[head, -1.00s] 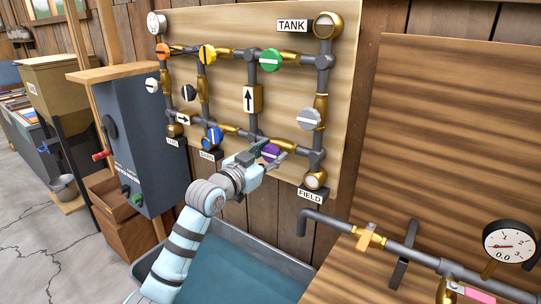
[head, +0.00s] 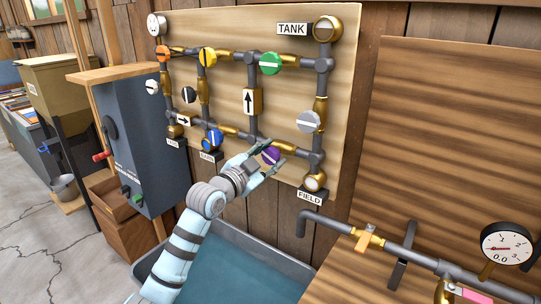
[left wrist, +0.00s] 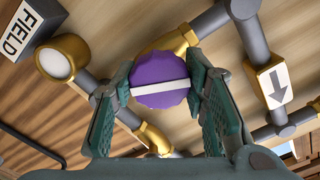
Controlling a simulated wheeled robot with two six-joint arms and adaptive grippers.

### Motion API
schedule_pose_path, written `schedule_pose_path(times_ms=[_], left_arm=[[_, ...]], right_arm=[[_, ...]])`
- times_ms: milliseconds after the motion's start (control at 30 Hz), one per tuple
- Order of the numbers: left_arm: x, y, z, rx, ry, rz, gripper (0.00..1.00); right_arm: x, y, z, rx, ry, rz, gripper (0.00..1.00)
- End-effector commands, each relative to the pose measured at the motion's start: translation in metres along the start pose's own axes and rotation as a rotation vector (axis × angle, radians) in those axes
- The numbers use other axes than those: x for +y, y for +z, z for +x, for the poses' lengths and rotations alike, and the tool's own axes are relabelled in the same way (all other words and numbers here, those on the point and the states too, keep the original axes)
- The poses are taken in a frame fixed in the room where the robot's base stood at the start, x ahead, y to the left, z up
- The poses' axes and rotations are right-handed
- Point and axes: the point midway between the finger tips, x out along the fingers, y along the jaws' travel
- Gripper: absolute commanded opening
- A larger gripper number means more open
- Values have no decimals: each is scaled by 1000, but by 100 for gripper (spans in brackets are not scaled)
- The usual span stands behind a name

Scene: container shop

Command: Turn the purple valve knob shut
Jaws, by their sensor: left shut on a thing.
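The purple valve knob (head: 270,155) sits on the lower pipe run of the wooden panel, left of the FIELD label. In the left wrist view the purple knob (left wrist: 159,80) shows its white bar, tilted slightly from level. My left gripper (head: 271,151) is at the knob, with one finger on each side of it. In the left wrist view the left gripper's green fingers (left wrist: 162,88) flank the knob and are shut on it. My right gripper is in neither view.
Other knobs share the panel: blue (head: 212,139), grey (head: 309,121), green (head: 271,63), yellow (head: 207,57) and orange (head: 163,54). A FIELD label (head: 310,197) hangs close to the right. A blue-grey basin (head: 150,266) stands below.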

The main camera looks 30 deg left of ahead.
Motion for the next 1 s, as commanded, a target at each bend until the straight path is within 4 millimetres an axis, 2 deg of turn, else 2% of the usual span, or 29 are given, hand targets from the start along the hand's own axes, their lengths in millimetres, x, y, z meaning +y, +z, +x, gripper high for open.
schedule_pose_path(times_ms=[1000], left_arm=[[2, 2, 0, -1, 3, 932, 12]], right_arm=[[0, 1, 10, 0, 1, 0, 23]])
